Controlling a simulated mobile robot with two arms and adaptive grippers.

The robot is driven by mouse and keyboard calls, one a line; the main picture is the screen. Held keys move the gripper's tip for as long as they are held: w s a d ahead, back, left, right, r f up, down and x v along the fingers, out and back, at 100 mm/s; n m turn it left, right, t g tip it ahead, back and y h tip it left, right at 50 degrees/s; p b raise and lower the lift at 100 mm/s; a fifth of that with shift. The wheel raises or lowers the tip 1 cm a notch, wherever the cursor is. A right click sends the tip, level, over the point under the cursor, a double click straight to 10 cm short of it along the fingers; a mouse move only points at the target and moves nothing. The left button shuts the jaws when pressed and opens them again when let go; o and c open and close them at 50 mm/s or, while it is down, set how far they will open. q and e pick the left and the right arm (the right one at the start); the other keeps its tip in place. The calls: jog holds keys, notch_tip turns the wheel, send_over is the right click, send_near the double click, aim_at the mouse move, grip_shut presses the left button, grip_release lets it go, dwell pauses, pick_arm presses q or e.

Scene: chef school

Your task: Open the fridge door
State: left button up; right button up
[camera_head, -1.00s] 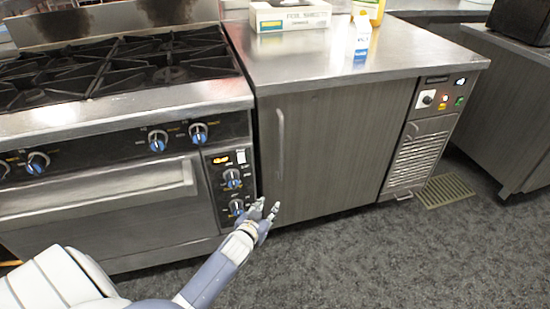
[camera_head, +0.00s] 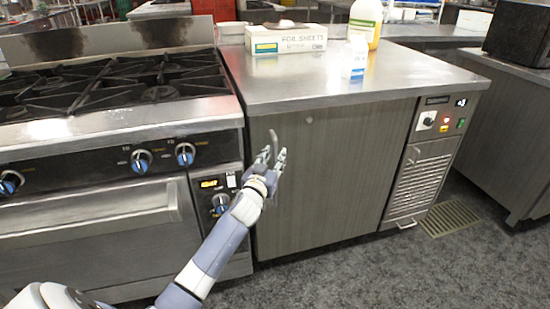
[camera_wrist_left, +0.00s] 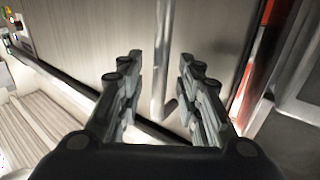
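The fridge door (camera_head: 345,165) is a closed grey wood-grain panel under the steel counter, right of the stove. Its vertical metal handle (camera_head: 274,138) is near the door's left edge, and its lower part is hidden behind my left gripper (camera_head: 271,156). The left gripper is open, with its fingers pointing up and toward the handle. In the left wrist view the gripper (camera_wrist_left: 160,62) is open around empty space in line with the handle (camera_wrist_left: 161,85), which shows between the fingers. I cannot tell if they touch. My right gripper is not in view.
The stove (camera_head: 90,165) with knobs stands directly left of the door. A foil sheets box (camera_head: 290,40), a small carton (camera_head: 355,58) and a yellow-labelled jug (camera_head: 366,20) stand on the counter (camera_head: 420,68). A vented control panel (camera_head: 425,170) is right of the door.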

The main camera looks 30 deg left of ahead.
pick_arm(q)
jog(key=shift+x, duration=0.8)
jog(key=shift+c, duration=0.6)
grip_shut()
